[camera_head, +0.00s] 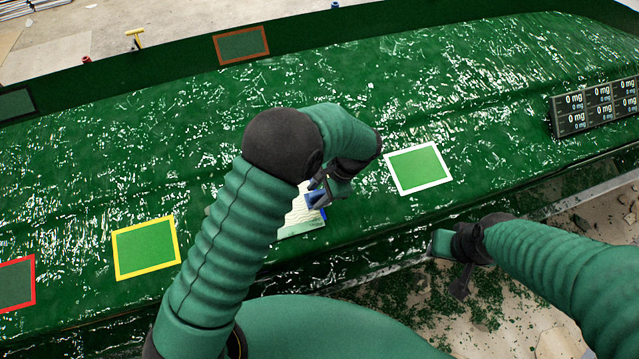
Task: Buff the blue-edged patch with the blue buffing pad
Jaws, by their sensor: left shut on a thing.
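My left gripper (318,190) is shut on the blue buffing pad (317,198), and only a small part of the pad shows. The pad is over the right side of a pale, whitish patch (302,222) on the green hull surface. I cannot tell whether the pad touches the surface. My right gripper (452,264) hangs at the lower right, off the hull's near edge, with nothing visible in it. Its finger gap is unclear.
Other patches on the green mould (80,180) are white-edged (418,168), yellow-edged (146,247), red-edged (16,284), orange-brown-edged (241,45) and dark-edged (16,104). A display panel (596,106) stands at the right. Green scraps litter the floor below the near edge.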

